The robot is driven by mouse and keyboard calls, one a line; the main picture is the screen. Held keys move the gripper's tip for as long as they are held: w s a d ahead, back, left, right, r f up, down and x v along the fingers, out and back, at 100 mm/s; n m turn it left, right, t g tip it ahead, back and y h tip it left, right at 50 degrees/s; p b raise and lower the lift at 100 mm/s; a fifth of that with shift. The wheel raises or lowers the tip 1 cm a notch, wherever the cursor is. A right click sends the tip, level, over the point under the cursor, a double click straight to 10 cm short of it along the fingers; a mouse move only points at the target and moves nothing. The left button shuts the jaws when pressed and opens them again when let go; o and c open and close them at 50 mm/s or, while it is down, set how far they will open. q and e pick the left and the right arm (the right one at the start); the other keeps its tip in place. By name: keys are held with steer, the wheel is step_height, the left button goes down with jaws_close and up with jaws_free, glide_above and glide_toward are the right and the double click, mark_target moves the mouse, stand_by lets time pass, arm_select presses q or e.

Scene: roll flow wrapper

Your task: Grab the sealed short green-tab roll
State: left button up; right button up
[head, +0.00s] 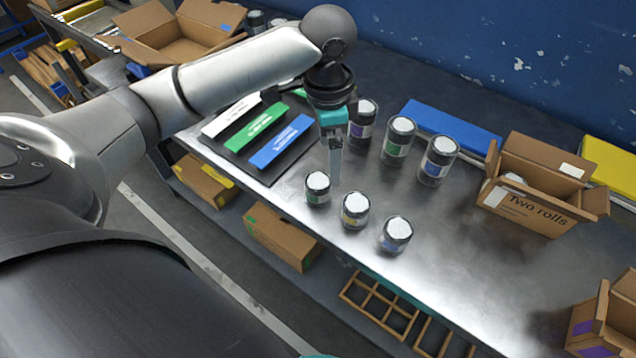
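The short roll with a green label (317,189) stands upright on the metal table, leftmost in the front row of short rolls. It has a white top and a dark, shiny body. Whether its wrap is sealed is too small to tell. My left gripper (335,182) points down just behind and to the right of this roll, apparently without holding it. Its fingers show nearly edge-on, so I cannot tell their opening. My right gripper is not in view.
Short yellow-label (355,211) and blue-label (396,236) rolls stand to the right. Taller purple (361,128), green (397,143) and blue (437,163) rolls stand behind. Bare table lies between.

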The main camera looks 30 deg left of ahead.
arm_select(q)
step_height(320, 180, up, 2)
steer(key=a, duration=0.3)
steer(key=b, duration=0.3)
glide_toward(318, 181)
steer(key=f, duration=0.5)
steer(key=shift+d+f, duration=0.25)
steer(key=f+b, duration=0.1)
steer(key=f, duration=0.1)
steer(key=f+b, duration=0.1)
steer(key=f, duration=0.2)
steer(key=shift+w+a+f, duration=0.15)
steer(key=shift+a, duration=0.05)
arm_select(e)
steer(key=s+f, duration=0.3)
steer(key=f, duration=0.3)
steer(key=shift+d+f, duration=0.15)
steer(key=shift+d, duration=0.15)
arm_select(q)
steer(key=shift+c, duration=0.4)
steer(key=c, duration=1.5)
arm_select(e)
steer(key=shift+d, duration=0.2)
